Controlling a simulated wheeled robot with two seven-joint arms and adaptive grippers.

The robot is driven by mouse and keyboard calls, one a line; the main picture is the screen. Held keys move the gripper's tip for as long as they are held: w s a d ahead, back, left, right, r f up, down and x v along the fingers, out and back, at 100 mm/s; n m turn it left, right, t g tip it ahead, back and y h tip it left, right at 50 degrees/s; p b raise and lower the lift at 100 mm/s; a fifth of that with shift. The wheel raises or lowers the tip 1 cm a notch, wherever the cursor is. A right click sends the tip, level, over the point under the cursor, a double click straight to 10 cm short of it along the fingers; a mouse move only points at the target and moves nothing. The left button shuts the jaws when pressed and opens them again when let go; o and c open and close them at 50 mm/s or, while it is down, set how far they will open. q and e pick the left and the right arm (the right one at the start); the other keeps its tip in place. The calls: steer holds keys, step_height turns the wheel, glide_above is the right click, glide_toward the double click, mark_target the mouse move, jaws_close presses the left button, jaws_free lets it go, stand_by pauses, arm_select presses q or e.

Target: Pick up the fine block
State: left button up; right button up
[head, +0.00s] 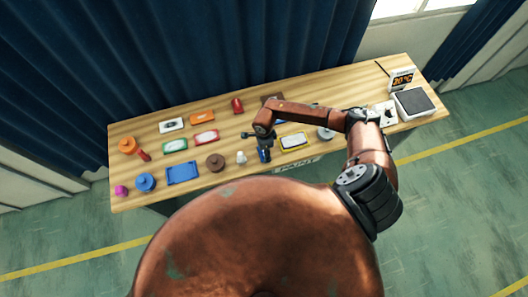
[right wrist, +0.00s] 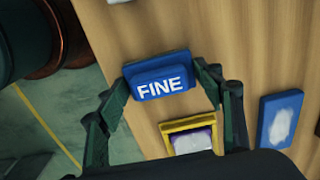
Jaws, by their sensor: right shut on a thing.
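The fine block (right wrist: 160,80) is blue with white letters reading FINE. In the right wrist view it sits between the two fingers of my right gripper (right wrist: 163,74), which is shut on it, one finger against each side. In the head view my right gripper (head: 264,150) is over the front middle of the wooden table (head: 222,137), and a small dark blue part shows at its fingers. I cannot tell whether the block touches the table. My left gripper is not in view.
A yellow-framed tray (head: 294,141) lies close to the right of the gripper. A white piece (head: 241,157) and a brown disc (head: 215,162) stand to its left. A blue tray (head: 183,173) lies farther left. A temperature display (head: 402,79) and a scale (head: 414,102) stand at the right end.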

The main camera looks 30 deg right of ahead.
steer(key=shift+w+r, duration=0.1)
steer(key=shift+r, duration=0.45)
steer(key=s+a+r+b, duration=0.3)
steer(key=s+r, duration=0.9)
steer(key=s, duration=0.1)
steer(key=shift+s+a+b, duration=0.25)
steer(key=shift+s+b, duration=0.15)
steer(key=o, duration=0.7)
steer(key=shift+c, duration=0.2)
steer(key=c, duration=0.9)
steer(key=shift+w, duration=0.1)
steer(key=shift+c, duration=0.2)
